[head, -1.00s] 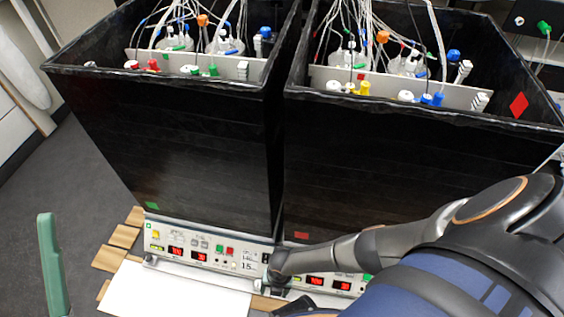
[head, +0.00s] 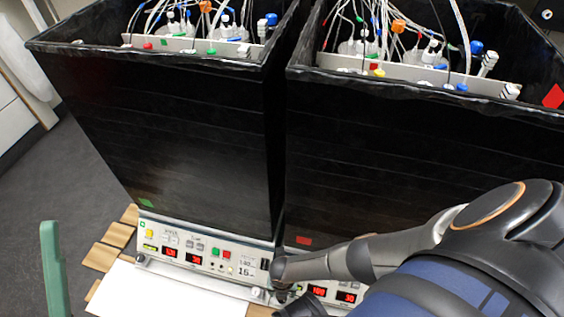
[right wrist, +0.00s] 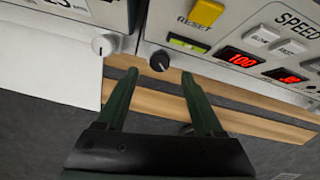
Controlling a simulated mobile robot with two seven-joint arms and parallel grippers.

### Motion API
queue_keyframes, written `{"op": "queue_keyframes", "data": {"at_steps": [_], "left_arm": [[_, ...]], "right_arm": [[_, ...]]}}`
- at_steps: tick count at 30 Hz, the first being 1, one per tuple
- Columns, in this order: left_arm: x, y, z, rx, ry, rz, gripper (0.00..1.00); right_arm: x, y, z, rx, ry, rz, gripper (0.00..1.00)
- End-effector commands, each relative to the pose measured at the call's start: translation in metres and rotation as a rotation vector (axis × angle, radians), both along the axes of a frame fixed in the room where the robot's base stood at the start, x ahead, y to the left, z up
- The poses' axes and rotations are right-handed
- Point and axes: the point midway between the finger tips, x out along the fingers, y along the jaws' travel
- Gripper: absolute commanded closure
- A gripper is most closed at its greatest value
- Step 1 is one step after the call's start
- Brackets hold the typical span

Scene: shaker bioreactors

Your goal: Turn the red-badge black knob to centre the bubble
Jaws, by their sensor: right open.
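The black knob (right wrist: 159,61) sits at the lower left corner of the right unit's front panel in the right wrist view. My right gripper (right wrist: 160,75) is open, its two green fingers pointing at the panel on either side of the knob's line, without visible contact. A yellow-green window (right wrist: 188,43) sits beside the knob; I cannot make out a bubble in it. The red badge (head: 304,240) is low on the right black box in the head view. A green upright piece (head: 57,270) at the left looks like one finger of my left gripper; the rest is out of frame.
A white knob (right wrist: 102,45) on the left unit is close to the black knob. The left black box (head: 160,130) and right black box (head: 400,140) stand side by side. A white board (head: 170,292) lies in front of the left unit.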

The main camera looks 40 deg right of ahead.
Motion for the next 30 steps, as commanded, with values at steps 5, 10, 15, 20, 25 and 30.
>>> {"op": "queue_keyframes", "data": {"at_steps": [5, 10, 15, 20, 25, 30], "left_arm": [[0.001, -0.003, -0.031, 0.021, 0.004, 0.008, 0.00], [0.002, -0.005, -0.047, 0.038, 0.012, 0.015, 0.00], [0.002, -0.007, -0.053, 0.042, 0.013, 0.017, 0.00], [0.002, -0.007, -0.053, 0.037, 0.015, 0.018, 0.00], [0.002, -0.007, -0.053, 0.036, 0.017, 0.018, 0.00], [0.002, -0.007, -0.053, 0.036, 0.017, 0.018, 0.00]], "right_arm": [[0.001, 0.000, -0.031, 0.000, -0.001, -0.001, 0.31], [0.001, 0.001, -0.045, 0.001, -0.002, 0.001, 0.31], [0.001, 0.000, -0.051, 0.001, -0.002, 0.000, 0.31], [0.001, 0.000, -0.051, 0.001, -0.002, 0.000, 0.31], [0.001, 0.000, -0.050, 0.002, -0.001, 0.000, 0.32], [0.000, 0.000, -0.050, 0.001, -0.001, 0.000, 0.51]]}}
